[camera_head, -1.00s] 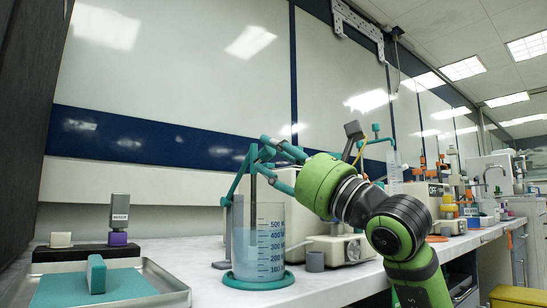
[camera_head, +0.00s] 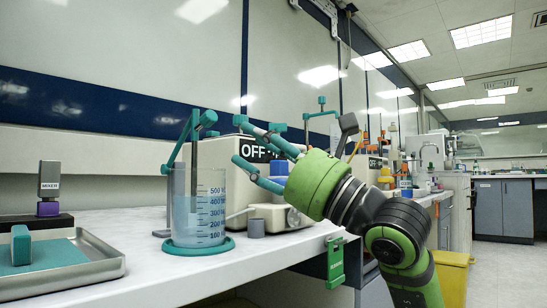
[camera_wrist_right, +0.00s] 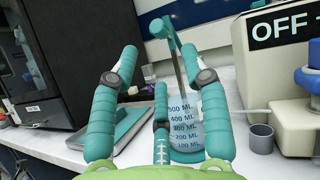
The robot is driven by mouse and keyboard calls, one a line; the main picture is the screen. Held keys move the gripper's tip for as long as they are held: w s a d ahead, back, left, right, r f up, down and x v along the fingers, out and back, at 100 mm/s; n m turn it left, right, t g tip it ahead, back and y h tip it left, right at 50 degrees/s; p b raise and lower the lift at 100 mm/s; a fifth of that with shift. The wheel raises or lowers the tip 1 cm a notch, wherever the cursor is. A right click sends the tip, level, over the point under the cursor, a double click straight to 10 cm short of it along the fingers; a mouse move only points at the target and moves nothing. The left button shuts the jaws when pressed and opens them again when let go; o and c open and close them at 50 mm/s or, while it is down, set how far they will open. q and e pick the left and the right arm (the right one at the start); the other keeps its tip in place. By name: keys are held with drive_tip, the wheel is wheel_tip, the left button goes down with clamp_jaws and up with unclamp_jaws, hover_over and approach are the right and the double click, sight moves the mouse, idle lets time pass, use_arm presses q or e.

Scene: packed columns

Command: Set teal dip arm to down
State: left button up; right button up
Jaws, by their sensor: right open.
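The teal dip arm (camera_head: 181,142) stands behind a clear graduated beaker (camera_head: 213,211). Its teal link slants up, and a dark rod (camera_head: 194,152) hangs from its top toward the beaker. I cannot tell how deep the rod's lower end sits. In the right wrist view the dip arm's teal top (camera_wrist_right: 166,33) and rod (camera_wrist_right: 178,68) show beyond my fingers, above the beaker (camera_wrist_right: 184,112). My right gripper (camera_head: 241,144) is open and empty, right of the dip arm in the head view and apart from it in the picture. My left gripper is out of view.
A metal tray (camera_head: 108,262) with a teal pad lies at left, near a mixer block (camera_head: 49,187). A green clip (camera_head: 336,262) hangs at the bench edge.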

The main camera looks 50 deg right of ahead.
drive_tip(key=shift+v, duration=1.5)
